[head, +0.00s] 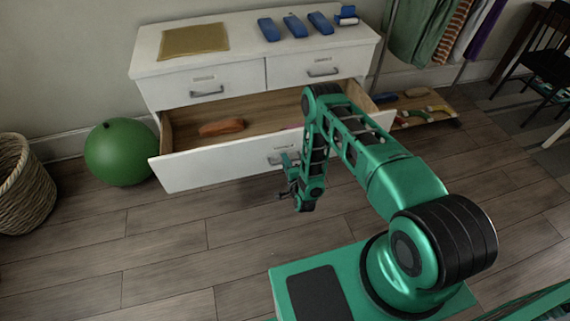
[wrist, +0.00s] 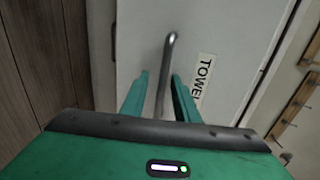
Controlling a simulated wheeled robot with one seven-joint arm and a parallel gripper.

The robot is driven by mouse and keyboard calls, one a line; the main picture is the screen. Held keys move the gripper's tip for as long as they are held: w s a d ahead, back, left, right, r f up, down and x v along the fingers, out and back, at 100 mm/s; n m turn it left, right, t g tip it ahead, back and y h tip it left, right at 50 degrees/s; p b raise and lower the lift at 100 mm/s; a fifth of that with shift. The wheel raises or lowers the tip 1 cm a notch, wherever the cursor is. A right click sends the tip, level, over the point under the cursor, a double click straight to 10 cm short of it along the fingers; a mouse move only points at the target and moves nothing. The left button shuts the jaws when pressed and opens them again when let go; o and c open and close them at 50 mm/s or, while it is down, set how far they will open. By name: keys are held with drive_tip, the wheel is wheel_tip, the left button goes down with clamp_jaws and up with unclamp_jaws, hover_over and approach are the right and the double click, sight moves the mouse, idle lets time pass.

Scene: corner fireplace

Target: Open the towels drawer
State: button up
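The towels drawer (head: 215,165) is the wide white lower drawer of the dresser. It is pulled well out, and its wooden inside shows. An orange-brown item (head: 221,127) lies in it. In the wrist view, a partly hidden label (wrist: 204,77) reading "TOWE…" is on the drawer front (wrist: 228,40). My gripper (head: 287,190) is in front of the drawer's handle (head: 283,158). In the wrist view, the metal handle (wrist: 171,50) runs between the two green fingers of my gripper (wrist: 160,82). The fingers are apart, with a gap beside the handle.
Two small drawers above are shut. The dresser top (head: 250,46) holds a tan folded cloth (head: 194,41) and several blue items (head: 294,26). A green ball (head: 121,152) and a wicker basket (head: 24,175) stand left. A low shoe rack (head: 425,105) is right. The floor in front is clear.

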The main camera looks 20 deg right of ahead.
drive_tip(key=shift+d, duration=0.15)
drive_tip(key=v, duration=1)
drive_tip(key=shift+s, duration=0.35)
